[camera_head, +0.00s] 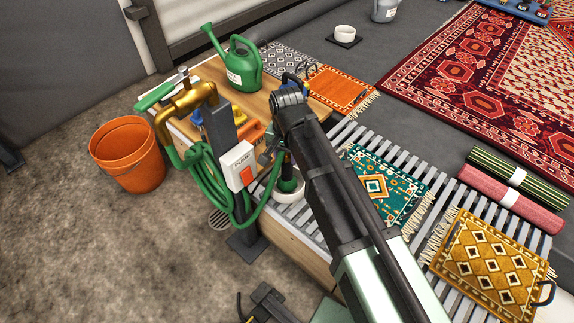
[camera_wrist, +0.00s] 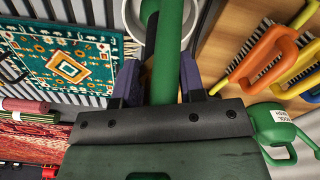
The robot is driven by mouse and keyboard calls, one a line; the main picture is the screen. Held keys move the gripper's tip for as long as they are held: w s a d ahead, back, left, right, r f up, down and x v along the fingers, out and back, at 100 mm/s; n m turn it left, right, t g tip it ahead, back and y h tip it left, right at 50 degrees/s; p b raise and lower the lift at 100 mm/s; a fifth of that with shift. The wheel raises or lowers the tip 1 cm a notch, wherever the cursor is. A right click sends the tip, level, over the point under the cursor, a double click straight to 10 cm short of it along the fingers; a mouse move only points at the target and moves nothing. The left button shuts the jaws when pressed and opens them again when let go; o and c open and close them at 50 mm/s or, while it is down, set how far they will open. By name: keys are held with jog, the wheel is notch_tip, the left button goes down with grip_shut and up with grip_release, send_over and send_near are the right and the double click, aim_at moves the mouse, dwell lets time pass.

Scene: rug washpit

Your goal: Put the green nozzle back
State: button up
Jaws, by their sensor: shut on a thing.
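The green nozzle (camera_wrist: 166,55) runs between the fingers of my gripper (camera_wrist: 160,72) in the wrist view, and the gripper is shut on it. A white round holder (camera_wrist: 131,22) lies beyond the nozzle, which overlaps its opening in that view. In the head view, the white holder (camera_head: 291,197) sits on the slatted bench, with the green nozzle (camera_head: 287,185) at its opening. My arm hides much of my gripper there. I cannot tell whether the nozzle rests on the holder's bottom.
A post with a brass tap (camera_head: 190,97), a coiled green hose (camera_head: 205,170) and a switch box (camera_head: 239,166) stands left of the holder. A green watering can (camera_head: 243,66) and brushes (camera_wrist: 262,60) are on the wooden top. A teal rug (camera_head: 383,187) lies right.

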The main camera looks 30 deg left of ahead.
jog(key=shift+f, duration=0.95)
jog(key=shift+r, duration=0.3)
jog(key=shift+f, duration=0.25)
jog(key=o, duration=0.9)
jog(key=shift+r, duration=0.1)
jog(key=shift+o, duration=0.2)
notch_tip(320, 180, up, 13)
jog(key=p, duration=1.2)
jog(key=shift+f, duration=0.35)
